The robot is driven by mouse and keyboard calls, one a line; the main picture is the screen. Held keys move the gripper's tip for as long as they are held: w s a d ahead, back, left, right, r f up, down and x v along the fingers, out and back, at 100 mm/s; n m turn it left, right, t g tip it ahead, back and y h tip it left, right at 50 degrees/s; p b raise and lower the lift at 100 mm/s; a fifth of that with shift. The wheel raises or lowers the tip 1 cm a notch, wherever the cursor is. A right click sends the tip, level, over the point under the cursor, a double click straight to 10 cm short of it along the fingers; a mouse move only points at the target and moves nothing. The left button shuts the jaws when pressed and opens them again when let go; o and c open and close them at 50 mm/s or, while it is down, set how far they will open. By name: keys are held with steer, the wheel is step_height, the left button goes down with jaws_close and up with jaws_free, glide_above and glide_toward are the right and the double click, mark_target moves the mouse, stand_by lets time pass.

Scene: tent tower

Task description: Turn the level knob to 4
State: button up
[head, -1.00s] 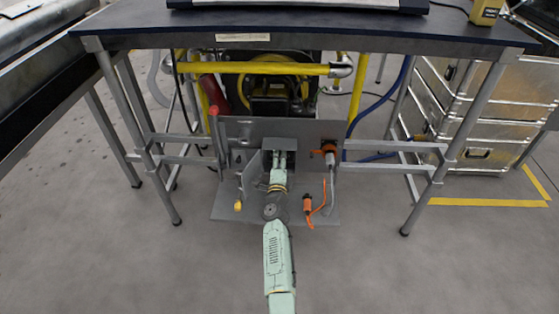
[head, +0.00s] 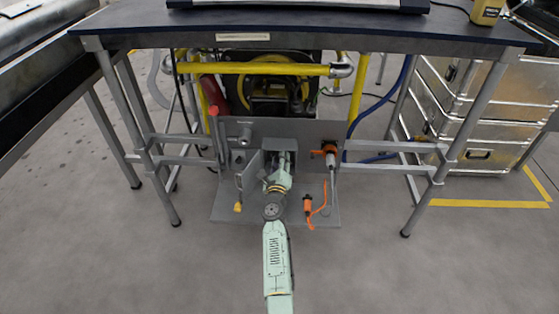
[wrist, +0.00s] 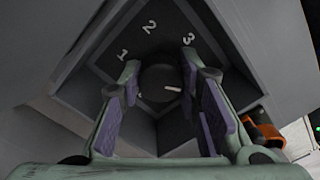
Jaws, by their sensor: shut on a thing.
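The level knob (wrist: 157,78) is a dark round knob on a dark dial plate (wrist: 105,75) in the wrist view. The white digits 1, 2 and 3 run around it. A white mark on the knob points to the right. No digit 4 can be made out; my right finger covers part of the plate. My gripper (wrist: 160,72) has its purple-padded fingers on both sides of the knob and is shut on it. In the head view my gripper (head: 282,160) reaches into a grey open box (head: 253,163) under the table, and the knob is hidden.
Grey box walls stand close around my gripper. An orange plug (head: 329,152) is on the panel to the right, and an orange connector with a cord (head: 308,204) lies on the base plate. A yellow-tipped lever (head: 238,207) is to the left. The dark tabletop (head: 350,33) is above.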

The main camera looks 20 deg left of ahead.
stand_by(0.5)
steer(key=o, duration=1.1)
steer(key=shift+o, duration=0.2)
